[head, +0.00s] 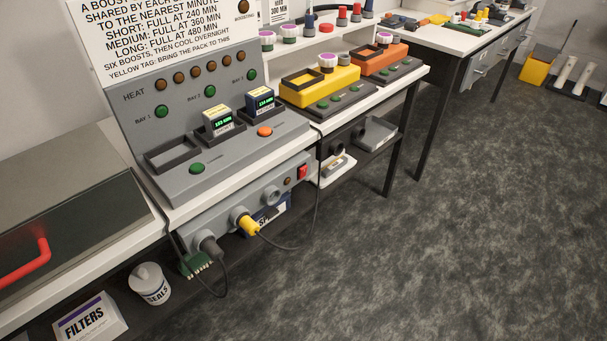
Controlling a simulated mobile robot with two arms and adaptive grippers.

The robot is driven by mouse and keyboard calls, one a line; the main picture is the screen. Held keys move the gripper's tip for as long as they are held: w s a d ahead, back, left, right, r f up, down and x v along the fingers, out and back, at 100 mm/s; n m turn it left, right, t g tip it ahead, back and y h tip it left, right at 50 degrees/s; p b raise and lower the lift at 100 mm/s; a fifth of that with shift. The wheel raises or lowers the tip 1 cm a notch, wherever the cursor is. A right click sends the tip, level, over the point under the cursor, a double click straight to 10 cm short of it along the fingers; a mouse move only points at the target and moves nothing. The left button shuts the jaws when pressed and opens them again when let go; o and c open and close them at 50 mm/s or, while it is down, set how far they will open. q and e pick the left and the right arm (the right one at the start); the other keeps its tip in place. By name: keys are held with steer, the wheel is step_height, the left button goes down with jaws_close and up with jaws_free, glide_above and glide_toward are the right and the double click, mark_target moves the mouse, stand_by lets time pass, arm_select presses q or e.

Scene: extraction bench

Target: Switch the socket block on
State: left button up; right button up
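The socket block (226,213) is a long grey box mounted along the front of the bench, below the grey heating console. A red switch (302,171) sits near its right end; I cannot tell its position. A small brownish lamp (287,181) beside the switch looks unlit. A dark grey plug (209,246) is in the leftmost socket and a yellow plug (248,224) is in another, both with dark cables. An empty-looking round socket (271,194) is to the right of the yellow plug. Neither of my grippers is in view.
The console (215,120) holds two small packs with lit displays. A green ribbed object (195,263) hangs below the grey plug. Cables loop below the block. The floor (430,250) at right is clear.

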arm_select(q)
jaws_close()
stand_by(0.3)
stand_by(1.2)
